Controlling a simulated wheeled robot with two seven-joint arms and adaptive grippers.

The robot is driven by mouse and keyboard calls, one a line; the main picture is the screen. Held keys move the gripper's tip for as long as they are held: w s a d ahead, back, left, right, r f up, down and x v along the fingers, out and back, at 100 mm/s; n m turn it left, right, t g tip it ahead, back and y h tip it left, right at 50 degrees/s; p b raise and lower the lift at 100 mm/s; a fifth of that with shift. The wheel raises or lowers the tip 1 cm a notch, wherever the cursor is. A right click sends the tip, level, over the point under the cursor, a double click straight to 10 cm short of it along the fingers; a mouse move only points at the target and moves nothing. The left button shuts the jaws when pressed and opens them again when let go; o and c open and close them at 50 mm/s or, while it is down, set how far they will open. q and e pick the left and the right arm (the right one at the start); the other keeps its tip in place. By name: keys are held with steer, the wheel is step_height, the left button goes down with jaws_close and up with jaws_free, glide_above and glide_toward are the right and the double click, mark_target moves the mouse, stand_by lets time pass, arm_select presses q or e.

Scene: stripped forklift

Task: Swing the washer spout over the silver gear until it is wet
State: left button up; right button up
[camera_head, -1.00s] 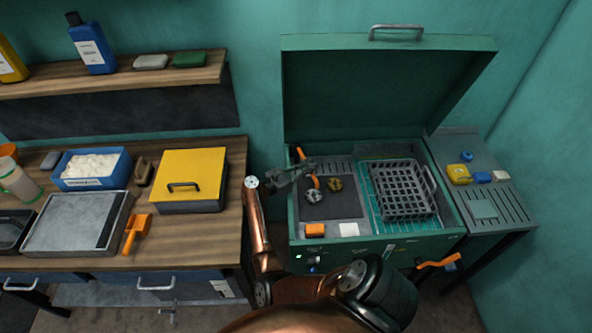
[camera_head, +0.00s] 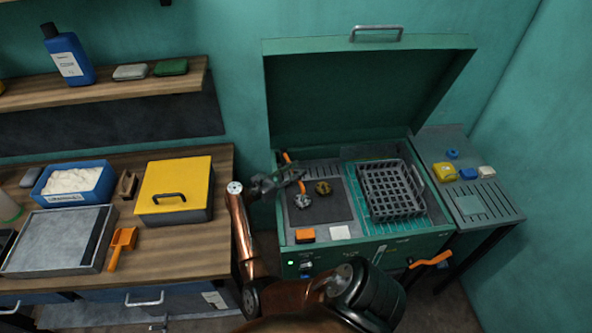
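The green parts washer stands with its lid up. Its orange washer spout (camera_head: 288,159) rises at the back left of the basin and slants down toward the gears. The silver gear (camera_head: 303,202) sits on the dark mat, just below the spout's lower end; I cannot tell whether it is wet. My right gripper (camera_head: 294,177) reaches over the basin's left edge, with its fingertips at the spout's lower part. It partly covers the spout, and whether the fingers are closed on it is too small to tell. My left gripper is not in view.
A brass gear (camera_head: 323,188) lies right of the silver one. A grey basket (camera_head: 391,189) fills the basin's right side. An orange block (camera_head: 305,236) and a white block (camera_head: 340,232) sit on the front rim. A yellow-lidded box (camera_head: 175,188) stands on the bench at left.

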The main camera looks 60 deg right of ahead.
steer(key=v, duration=1.2)
steer(key=shift+r, duration=0.1)
stand_by(0.4)
